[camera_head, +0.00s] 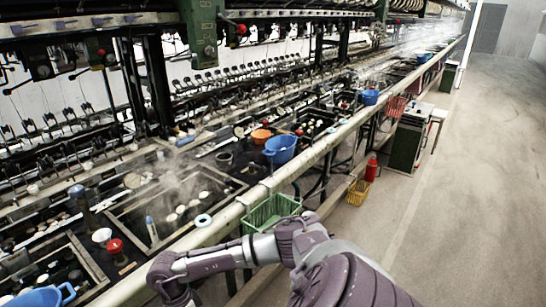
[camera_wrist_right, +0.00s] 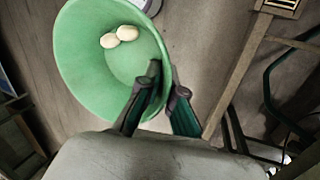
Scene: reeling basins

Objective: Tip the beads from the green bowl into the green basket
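The green bowl (camera_wrist_right: 82,62) fills the upper left of the right wrist view. Two pale, rounded beads (camera_wrist_right: 118,37) lie inside it, near its far side. My right gripper (camera_wrist_right: 163,78) has one finger inside the bowl and one outside, pinching the rim between them. The bowl hangs above a grey-brown floor. In the head view the green basket (camera_head: 270,212) sits beside the long pale rail, just behind my arm. My right gripper and the bowl are outside the head view. My left gripper shows in neither view.
The pale rail (camera_head: 290,174) runs along the basins. A blue tub (camera_head: 281,149) and an orange bowl (camera_head: 261,135) stand behind it. A yellow basket (camera_head: 358,192) and a red flask (camera_head: 372,170) are on the floor side. The aisle (camera_head: 460,210) at right is clear.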

